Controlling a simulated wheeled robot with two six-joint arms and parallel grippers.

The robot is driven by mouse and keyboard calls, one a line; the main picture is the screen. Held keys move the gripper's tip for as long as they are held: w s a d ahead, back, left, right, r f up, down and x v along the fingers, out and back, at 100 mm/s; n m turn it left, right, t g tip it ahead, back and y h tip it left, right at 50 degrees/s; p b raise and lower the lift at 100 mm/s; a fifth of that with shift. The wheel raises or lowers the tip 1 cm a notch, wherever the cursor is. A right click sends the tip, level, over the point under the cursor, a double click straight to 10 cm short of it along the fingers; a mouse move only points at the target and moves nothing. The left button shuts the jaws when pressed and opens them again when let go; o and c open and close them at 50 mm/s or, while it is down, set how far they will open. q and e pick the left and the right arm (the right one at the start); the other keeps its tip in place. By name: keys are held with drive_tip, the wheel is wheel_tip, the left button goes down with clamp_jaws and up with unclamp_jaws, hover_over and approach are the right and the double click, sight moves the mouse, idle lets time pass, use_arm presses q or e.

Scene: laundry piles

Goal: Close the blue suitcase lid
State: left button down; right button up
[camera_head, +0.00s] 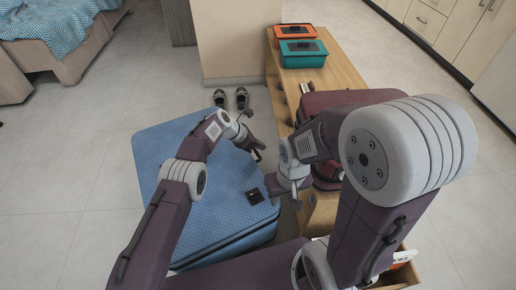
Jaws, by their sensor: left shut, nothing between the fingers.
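The blue suitcase (165,160) lies flat on the floor, left of the wooden bench. Its patterned lid is down over the body, with a small dark square patch near the right corner. A dark seam runs along the near edge; I cannot tell if the lid is fully flush all round. My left gripper (257,154) is shut and empty at the suitcase's right edge; contact is unclear. My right gripper (295,203) points down between the suitcase's right corner and the bench; its fingers are too small and partly hidden to judge. My arms cover part of the suitcase.
The wooden bench (342,72) carries an orange box (295,32), a teal box (303,53) and a dark red suitcase (340,102), partly behind my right arm. Dark shoes (231,98) stand beyond the blue suitcase. Floor to the left is clear.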

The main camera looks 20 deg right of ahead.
use_arm(q)
drive_tip(key=shift+d+f, duration=0.1)
drive_tip(key=shift+f, duration=0.15)
drive_tip(key=shift+r, duration=0.1)
drive_tip(key=shift+r, duration=0.25)
drive_tip(key=p+v, duration=0.7)
drive_tip(key=v, duration=0.1)
drive_tip(key=shift+a, duration=0.35)
drive_tip(key=shift+a+r, duration=0.1)
